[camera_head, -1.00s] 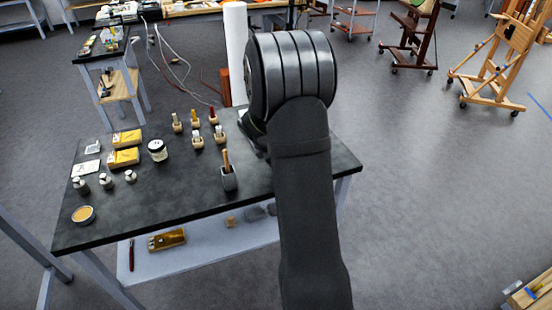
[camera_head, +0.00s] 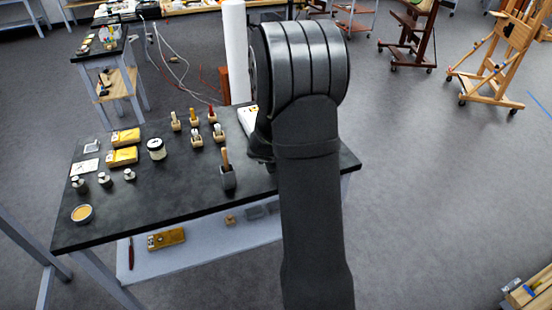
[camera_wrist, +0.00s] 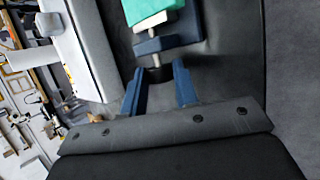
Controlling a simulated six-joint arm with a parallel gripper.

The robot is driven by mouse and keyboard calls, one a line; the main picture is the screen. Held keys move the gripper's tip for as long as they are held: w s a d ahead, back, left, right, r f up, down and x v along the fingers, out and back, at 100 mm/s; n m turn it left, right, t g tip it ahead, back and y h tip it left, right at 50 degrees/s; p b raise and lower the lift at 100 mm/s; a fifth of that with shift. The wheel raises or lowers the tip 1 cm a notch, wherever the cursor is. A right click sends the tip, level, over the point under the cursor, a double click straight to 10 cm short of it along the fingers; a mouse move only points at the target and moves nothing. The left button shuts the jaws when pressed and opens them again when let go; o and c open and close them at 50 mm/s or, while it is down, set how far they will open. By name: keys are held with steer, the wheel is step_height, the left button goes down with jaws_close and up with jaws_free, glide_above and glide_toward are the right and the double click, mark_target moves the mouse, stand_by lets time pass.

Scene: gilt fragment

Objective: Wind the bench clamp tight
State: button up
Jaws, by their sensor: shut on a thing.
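In the wrist view the bench clamp (camera_wrist: 168,42) is a blue body with a pale metal screw, and a teal block (camera_wrist: 148,10) sits at its far side. My gripper (camera_wrist: 157,82) has its two blue fingers on either side of the dark handle (camera_wrist: 157,74) at the screw's near end. The fingers are shut on this handle, though its outline is dim against the dark bench. In the head view my own arm hides the clamp and the gripper.
A white roll (camera_head: 236,55) stands behind.

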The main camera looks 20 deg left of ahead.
steer(key=shift+r, duration=0.1)
steer(key=o, duration=1)
steer(key=v, duration=1.7)
steer(key=shift+s+r, duration=0.1)
steer(key=shift+r, duration=0.05)
